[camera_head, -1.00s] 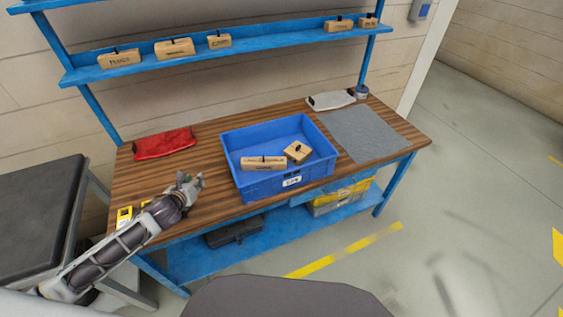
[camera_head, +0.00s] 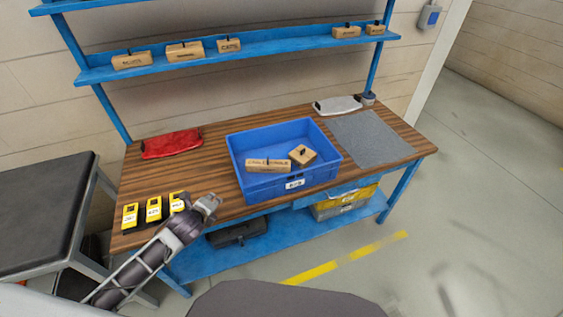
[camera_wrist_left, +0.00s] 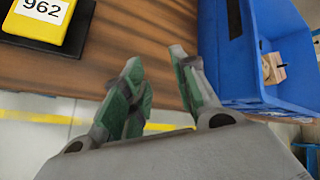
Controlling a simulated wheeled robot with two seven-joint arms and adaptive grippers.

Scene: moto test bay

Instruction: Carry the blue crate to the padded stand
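The blue crate (camera_head: 309,177) stands on the wooden workbench and holds two labelled tan boxes, one long (camera_head: 269,166) and one short (camera_head: 302,155). Its side wall also shows in the left wrist view (camera_wrist_left: 228,60). The padded stand (camera_head: 40,200), with a dark flat top, is left of the bench. My left gripper (camera_head: 208,202) is at the bench's front edge, left of the crate and apart from it. In the left wrist view its green-padded fingers (camera_wrist_left: 160,88) are spread with nothing between them. My right gripper is not in view.
Three yellow labelled devices (camera_head: 153,209) stand at the bench's front left, close to my left gripper. A grey mat (camera_head: 370,138) lies right of the crate. Boxes sit on the blue shelf (camera_head: 270,52) above.

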